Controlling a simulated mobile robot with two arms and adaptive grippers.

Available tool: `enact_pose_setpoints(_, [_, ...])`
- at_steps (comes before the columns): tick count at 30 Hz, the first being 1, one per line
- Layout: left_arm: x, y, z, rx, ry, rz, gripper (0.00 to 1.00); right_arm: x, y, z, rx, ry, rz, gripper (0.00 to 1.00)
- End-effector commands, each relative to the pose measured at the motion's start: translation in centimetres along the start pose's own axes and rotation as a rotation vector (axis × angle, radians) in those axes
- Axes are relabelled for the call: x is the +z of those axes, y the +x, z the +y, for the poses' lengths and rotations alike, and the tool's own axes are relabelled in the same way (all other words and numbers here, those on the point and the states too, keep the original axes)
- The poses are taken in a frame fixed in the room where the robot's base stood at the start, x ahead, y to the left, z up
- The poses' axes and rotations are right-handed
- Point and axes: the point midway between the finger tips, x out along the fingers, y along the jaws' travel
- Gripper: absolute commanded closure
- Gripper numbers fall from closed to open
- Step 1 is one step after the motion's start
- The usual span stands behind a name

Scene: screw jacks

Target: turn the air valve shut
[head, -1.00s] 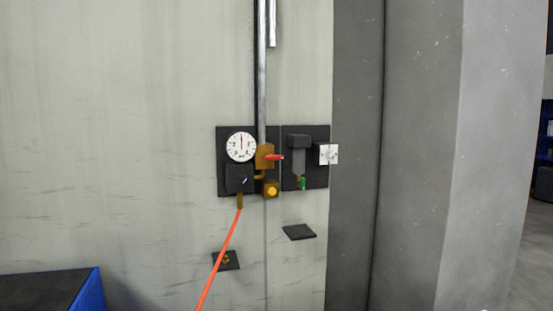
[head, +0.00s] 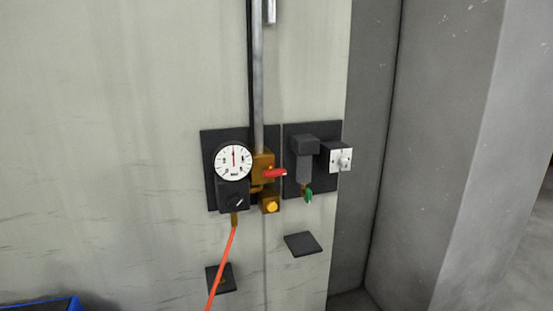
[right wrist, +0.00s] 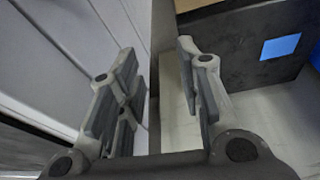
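The air valve has a brass body (head: 262,167) at the foot of a vertical metal pipe, with a red lever handle (head: 275,173) pointing to the right. A white round pressure gauge (head: 233,160) sits just left of it. In the right wrist view, my right gripper (right wrist: 166,70) is open and empty, its two fingers apart, touching nothing. The valve is not in the right wrist view. Neither gripper shows in the head view.
A green lever (head: 308,195) hangs below a dark filter unit (head: 304,160), beside a white switch box (head: 341,158). An orange hose (head: 222,265) runs down from the gauge unit. A small dark shelf (head: 303,244) juts out below. A blue-edged box (head: 45,304) is at bottom left.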

Motion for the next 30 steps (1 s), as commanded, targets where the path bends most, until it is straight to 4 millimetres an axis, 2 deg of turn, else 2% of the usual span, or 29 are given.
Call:
enact_pose_setpoints(1, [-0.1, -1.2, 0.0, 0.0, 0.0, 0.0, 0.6, -1.4, -3.0, 0.1, 0.002, -0.009, 0.023, 0.67])
enact_pose_setpoints(5, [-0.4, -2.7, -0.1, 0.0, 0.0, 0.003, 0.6, -5.1, -8.9, 0.0, 0.009, -0.054, 0.096, 0.67])
enact_pose_setpoints(7, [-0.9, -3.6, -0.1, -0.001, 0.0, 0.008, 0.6, -8.8, -12.6, -0.3, 0.018, -0.121, 0.182, 0.67])
enact_pose_setpoints(14, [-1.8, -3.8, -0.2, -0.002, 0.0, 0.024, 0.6, -18.6, -17.1, -2.1, 0.075, -0.351, 0.416, 0.67])
enact_pose_setpoints(20, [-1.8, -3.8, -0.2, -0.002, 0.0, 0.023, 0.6, -27.9, -21.5, -4.1, 0.188, -0.603, 0.643, 0.67])
enact_pose_setpoints(24, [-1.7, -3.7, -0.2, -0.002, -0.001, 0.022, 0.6, -33.9, -25.5, -5.7, 0.31, -0.798, 0.796, 0.67])
enact_pose_setpoints(30, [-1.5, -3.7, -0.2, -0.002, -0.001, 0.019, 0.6, -41.0, -31.7, -7.4, 0.536, -1.064, 0.973, 0.67])
